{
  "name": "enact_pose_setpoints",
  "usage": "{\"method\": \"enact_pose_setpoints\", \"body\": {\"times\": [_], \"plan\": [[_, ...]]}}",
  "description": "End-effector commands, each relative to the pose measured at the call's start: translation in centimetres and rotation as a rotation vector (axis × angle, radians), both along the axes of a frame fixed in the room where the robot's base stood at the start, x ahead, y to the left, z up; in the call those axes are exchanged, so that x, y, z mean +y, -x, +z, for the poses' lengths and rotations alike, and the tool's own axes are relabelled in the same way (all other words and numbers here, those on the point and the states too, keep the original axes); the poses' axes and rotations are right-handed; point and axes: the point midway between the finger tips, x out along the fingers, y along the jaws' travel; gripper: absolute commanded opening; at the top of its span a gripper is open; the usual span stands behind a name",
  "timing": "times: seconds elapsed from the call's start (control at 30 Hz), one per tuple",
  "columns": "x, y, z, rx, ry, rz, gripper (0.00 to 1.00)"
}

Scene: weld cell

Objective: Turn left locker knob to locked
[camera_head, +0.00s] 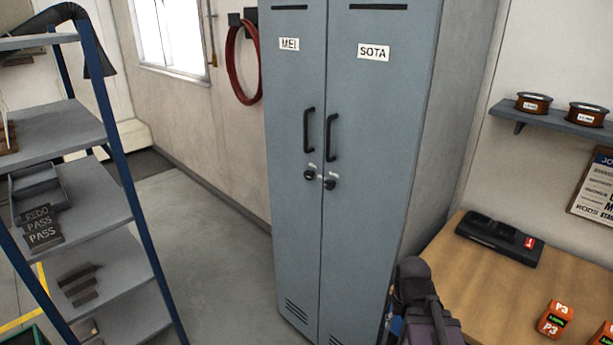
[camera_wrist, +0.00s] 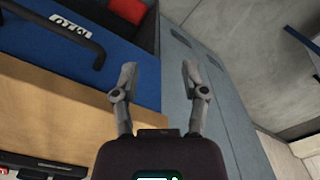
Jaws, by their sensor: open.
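A tall grey-blue locker (camera_head: 381,130) has two closed doors, labelled MEI on the left and SOTA on the right. The left locker knob (camera_head: 309,174) is small, round and dark, below the left door's black handle (camera_head: 309,130). The right knob (camera_head: 330,182) sits close beside it under the right handle (camera_head: 332,137). Small pale marks show near both knobs; which way each is turned is too small to tell. My gripper (camera_wrist: 160,72) is open and empty in the wrist view, apart from the locker doors (camera_wrist: 198,88). No knob shows clearly there.
A wooden bench (camera_head: 480,290) with a black case (camera_head: 499,238) and orange P3 blocks (camera_head: 555,318) stands right of the locker. A grey shelf rack (camera_head: 85,195) stands at left, with clear floor (camera_head: 205,240) between. A blue panel (camera_wrist: 125,62) lies near my gripper in the wrist view.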

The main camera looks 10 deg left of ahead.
Motion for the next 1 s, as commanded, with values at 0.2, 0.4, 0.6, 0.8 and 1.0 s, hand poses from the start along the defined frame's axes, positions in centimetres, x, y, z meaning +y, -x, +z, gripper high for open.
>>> {"method": "enact_pose_setpoints", "body": {"times": [0.2, 0.4, 0.6, 0.8, 1.0], "plan": [[0.0, 0.0, 0.0, 0.000, 0.000, 0.000, 0.72], [0.1, -1.0, 0.0, -0.007, 0.033, -0.017, 0.87], [1.3, -4.5, 0.2, -0.048, 0.159, -0.085, 0.87], [3.1, -10.5, 1.4, -0.177, 0.361, -0.208, 0.87], [7.1, -17.2, 4.0, -0.405, 0.543, -0.332, 0.87]]}}
